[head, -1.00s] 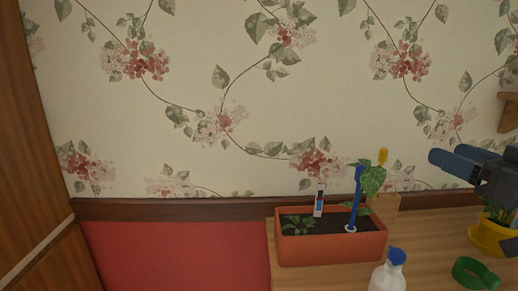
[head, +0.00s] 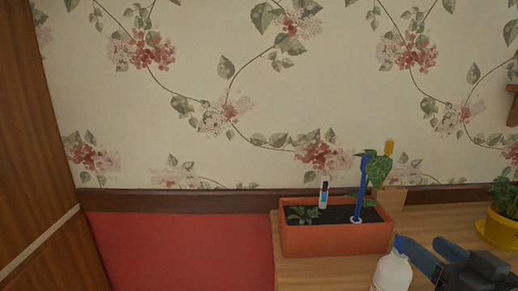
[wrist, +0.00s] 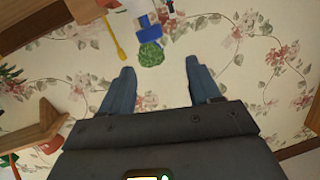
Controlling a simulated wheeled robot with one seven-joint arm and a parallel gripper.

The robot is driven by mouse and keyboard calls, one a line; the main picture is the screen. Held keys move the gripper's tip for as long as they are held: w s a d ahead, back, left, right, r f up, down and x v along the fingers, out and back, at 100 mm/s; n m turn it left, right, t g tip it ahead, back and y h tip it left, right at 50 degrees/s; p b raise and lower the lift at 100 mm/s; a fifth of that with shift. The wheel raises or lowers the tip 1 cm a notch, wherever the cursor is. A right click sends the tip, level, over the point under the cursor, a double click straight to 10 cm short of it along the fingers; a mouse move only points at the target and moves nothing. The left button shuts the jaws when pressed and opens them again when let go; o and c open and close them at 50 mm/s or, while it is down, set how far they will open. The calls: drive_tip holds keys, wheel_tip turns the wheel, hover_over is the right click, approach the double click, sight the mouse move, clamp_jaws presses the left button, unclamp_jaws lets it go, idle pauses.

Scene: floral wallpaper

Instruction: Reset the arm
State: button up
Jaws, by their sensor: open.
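My gripper (head: 424,243) is at the lower right of the head view, partly cut off by the bottom edge. Its two dark blue-grey fingers are apart, with nothing held. One finger overlaps the view beside the white bottle (head: 391,274); I cannot tell whether they touch. In the wrist view my gripper (wrist: 160,68) has its fingers spread, with floral wallpaper behind and between them.
A terracotta planter (head: 335,240) with plants and a blue stake (head: 362,178) stands on the wooden table (head: 303,272). A yellow pot (head: 498,231) is at the right. A red panel (head: 180,250) and brown wood (head: 30,150) are at the left.

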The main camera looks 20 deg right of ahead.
drive_tip(key=s+a+f+g+b, duration=0.1)
drive_tip(key=s+a+f+b, duration=0.1)
drive_tip(key=s+a+f, duration=0.4)
drive_tip(key=s+a+f+b, duration=0.1)
drive_tip(key=s+a+f, duration=0.2)
drive_tip(key=s+f, duration=0.4)
drive_tip(key=s+a+f+n+y+b, duration=0.1)
drive_tip(key=s+a, duration=0.2)
drive_tip(key=s, duration=0.4)
drive_tip(key=s+a+f+n+y+b, duration=0.1)
drive_tip(key=s+a+f+n+b, duration=0.1)
drive_tip(key=s+a, duration=0.2)
drive_tip(key=s, duration=0.2)
drive_tip(key=shift+s+a+f+g, duration=0.2)
drive_tip(key=shift+s+f+g, duration=0.1)
drive_tip(key=shift+s, duration=0.1)
